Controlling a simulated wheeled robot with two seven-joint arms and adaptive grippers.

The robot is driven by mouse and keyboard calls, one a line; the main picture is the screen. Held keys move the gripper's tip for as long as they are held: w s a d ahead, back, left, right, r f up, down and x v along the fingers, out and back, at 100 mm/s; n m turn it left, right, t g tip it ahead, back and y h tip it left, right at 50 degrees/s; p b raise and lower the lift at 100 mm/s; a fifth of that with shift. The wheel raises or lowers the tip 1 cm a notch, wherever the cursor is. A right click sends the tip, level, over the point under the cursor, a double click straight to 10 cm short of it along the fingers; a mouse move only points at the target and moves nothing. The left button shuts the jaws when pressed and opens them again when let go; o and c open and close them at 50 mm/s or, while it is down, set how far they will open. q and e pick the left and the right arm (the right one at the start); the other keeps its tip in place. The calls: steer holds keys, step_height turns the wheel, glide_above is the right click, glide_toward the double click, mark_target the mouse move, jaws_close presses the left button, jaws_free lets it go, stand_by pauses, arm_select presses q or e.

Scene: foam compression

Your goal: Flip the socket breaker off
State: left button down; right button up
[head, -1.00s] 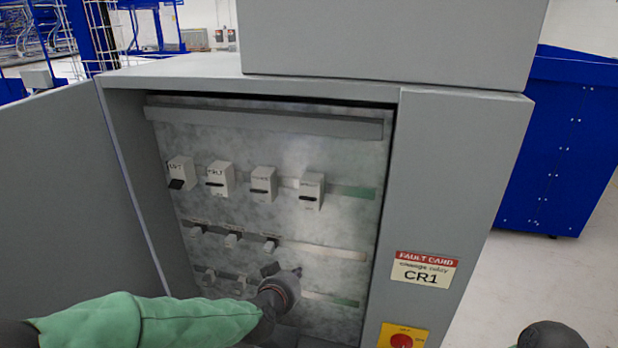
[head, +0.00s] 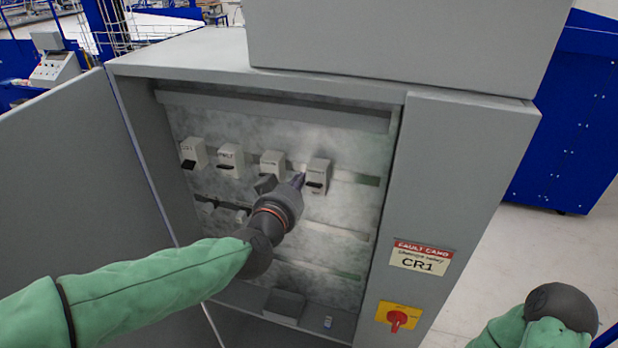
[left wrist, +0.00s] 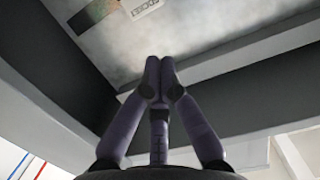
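The open grey cabinet holds a top row of several white breakers with dark levers. The rightmost breaker (head: 317,176) shows a dark lever low on its front; its label is too small to read in the head view. A white breaker with a label that seems to read "SOCKET" (left wrist: 142,7) shows at the top edge of the left wrist view. My left gripper (head: 298,180) is at the lower left of the rightmost breaker; I cannot tell whether it touches. In the left wrist view its fingertips (left wrist: 161,68) are together, with nothing between them. My right gripper is not visible.
The open cabinet door (head: 80,200) stands on the left. My left arm crosses in front of the lower breaker rows. A red rotary switch (head: 397,319) on a yellow plate and a CR1 card (head: 420,257) are on the right cabinet front. A blue cabinet (head: 565,120) stands behind.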

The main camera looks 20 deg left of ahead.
mark_target(315, 172)
arm_select(q)
steer(key=shift+w, duration=0.15)
steer(key=w, duration=0.3)
steer(key=w+f, duration=0.1)
steer(key=w, duration=0.5)
steer(key=shift+w+d+f, duration=0.2)
steer(key=shift+w+f, duration=0.1)
steer(key=shift+w, duration=0.1)
steer(key=f, duration=0.1)
steer(key=s+f, duration=0.1)
steer(key=f, duration=0.1)
steer(key=shift+s+d+f, duration=0.15)
steer(key=shift+f, duration=0.05)
steer(key=shift+s+f, duration=0.25)
steer(key=shift+f, duration=0.05)
steer(key=shift+s+a+r, duration=0.15)
steer(key=shift+s+a, duration=0.15)
steer(key=shift+w, duration=0.1)
steer(key=shift+w+d, duration=0.1)
steer(key=shift+d, duration=0.05)
